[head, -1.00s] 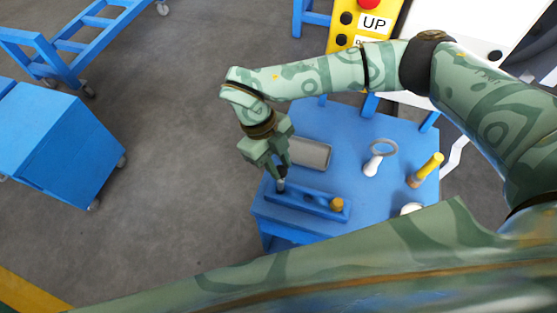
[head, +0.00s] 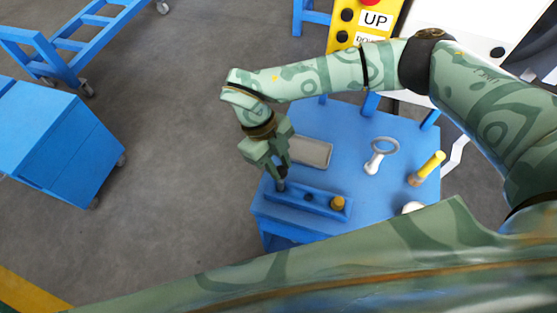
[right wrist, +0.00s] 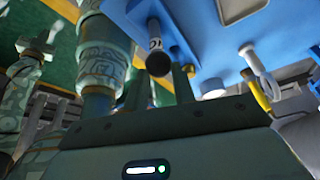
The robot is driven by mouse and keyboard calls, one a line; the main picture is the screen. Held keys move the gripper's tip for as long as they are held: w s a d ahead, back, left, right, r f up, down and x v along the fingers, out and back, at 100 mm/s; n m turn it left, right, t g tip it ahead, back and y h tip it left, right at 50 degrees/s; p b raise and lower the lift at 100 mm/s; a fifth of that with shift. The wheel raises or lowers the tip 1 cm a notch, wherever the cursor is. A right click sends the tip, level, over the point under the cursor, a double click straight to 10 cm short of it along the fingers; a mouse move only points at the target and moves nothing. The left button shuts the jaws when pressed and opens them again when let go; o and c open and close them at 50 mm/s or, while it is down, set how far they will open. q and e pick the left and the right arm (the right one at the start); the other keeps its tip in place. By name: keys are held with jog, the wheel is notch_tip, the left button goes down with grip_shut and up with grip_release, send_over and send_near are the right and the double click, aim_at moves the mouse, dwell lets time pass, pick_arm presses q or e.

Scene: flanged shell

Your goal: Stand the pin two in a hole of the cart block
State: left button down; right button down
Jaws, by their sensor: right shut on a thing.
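My right gripper (head: 279,170) is over the left end of the blue cart block (head: 318,204), pointing down. It is shut on pin two (head: 281,186), a short grey pin that stands roughly upright between the fingers. The pin's lower end meets the block's left end; I cannot tell how deep it sits in a hole. An open dark hole shows mid-block, and a brass-coloured pin (head: 337,203) stands at the right end. In the right wrist view the grey pin (right wrist: 154,32) shows with a dark round end near the fingers (right wrist: 167,88).
The block lies on a blue cart top (head: 350,130). A grey tray (head: 312,152) is close behind the gripper. A ring-topped white piece (head: 373,164), a yellow-handled tool (head: 430,166) and a white round thing (head: 412,208) stand to the right.

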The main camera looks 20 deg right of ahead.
jog(key=shift+f+b, duration=0.8)
jog(key=shift+f, duration=0.5)
jog(key=c, duration=1.1)
grip_release()
jog(key=v, duration=1.6)
jog(key=shift+a+r, duration=0.1)
jog(key=shift+r, duration=0.05)
